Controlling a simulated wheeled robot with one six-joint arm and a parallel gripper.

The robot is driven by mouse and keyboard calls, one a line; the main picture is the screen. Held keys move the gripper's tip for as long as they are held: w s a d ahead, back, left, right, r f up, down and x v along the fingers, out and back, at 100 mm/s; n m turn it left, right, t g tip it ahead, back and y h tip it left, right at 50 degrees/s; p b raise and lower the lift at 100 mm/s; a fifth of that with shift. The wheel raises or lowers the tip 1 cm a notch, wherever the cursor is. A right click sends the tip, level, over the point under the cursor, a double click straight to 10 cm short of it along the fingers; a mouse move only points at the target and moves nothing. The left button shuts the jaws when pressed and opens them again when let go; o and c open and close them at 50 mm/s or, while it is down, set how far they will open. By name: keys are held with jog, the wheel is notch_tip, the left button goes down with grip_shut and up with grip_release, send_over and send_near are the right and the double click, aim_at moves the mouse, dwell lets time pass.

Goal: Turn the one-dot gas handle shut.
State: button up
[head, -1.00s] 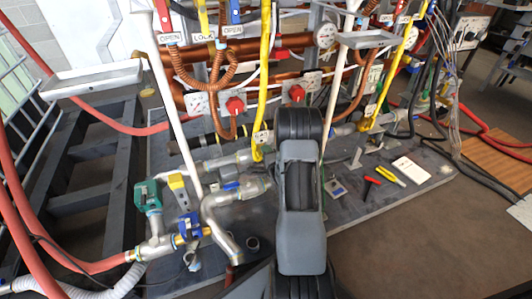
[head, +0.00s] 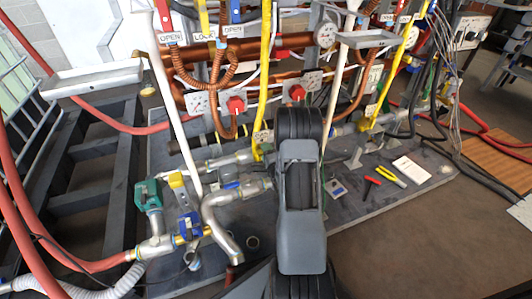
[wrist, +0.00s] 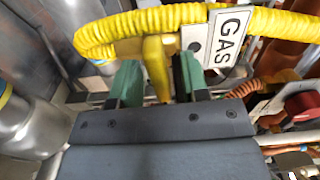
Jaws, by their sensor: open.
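A yellow gas handle (wrist: 156,66) stands between the two green-faced fingers of my gripper (wrist: 157,82) in the wrist view. The gripper is open, with the handle nearer the left finger. I cannot tell whether a finger touches it. A yellow corrugated gas hose (wrist: 190,18) crosses just above, with a white GAS label (wrist: 229,36) at its right. No dot mark can be made out on the handle. In the head view my arm hides the gripper, and the yellow hose (head: 264,85) comes down just left of the arm.
Silver pipes (wrist: 28,112) stand close at the left in the wrist view, and a red knob (wrist: 303,106) is at the right. In the head view, copper pipes (head: 275,72) run behind. A red-handled tool (head: 369,187) and a white card (head: 411,169) lie on the grey board.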

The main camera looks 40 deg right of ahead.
jog(key=p+v, duration=0.3)
jog(key=v, duration=1)
jog(key=shift+s+a, duration=0.15)
jog(key=shift+s, duration=0.25)
jog(key=w+a+r+n+g+y+p, duration=0.1)
jog(key=w+a+r+n+g+p, duration=0.1)
jog(key=r+n+p, duration=0.5)
jog(key=w+a+r+g+p, duration=0.25)
jog(key=r+p, duration=0.25)
jog(key=r, duration=0.6)
jog(key=w+a+r+n+g+y+p, duration=0.1)
jog(key=w+a+r+n+g+p, duration=0.2)
jog(key=r+p, duration=0.5)
jog(key=s+a+r+n+g+p, duration=0.2)
jog(key=s+a+r+p, duration=0.3)
jog(key=r, duration=0.4)
jog(key=s+a+r+n+g+y+p, duration=0.1)
jog(key=s+a+r+n+p, duration=0.3)
jog(key=r, duration=0.6)
jog(key=s+a+r+n+g+y+p, duration=0.1)
jog(key=s+a+r+n+g+p, duration=0.2)
jog(key=r, duration=0.6)
jog(key=s+a+n+p, duration=0.1)
jog(key=s+a+p, duration=0.1)
jog(key=s+a, duration=0.1)
jog(key=shift+s+r+n+p, duration=0.3)
jog(key=shift+s+n+p, duration=0.1)
jog(key=shift+s, duration=0.1)
jog(key=shift+s, duration=0.1)
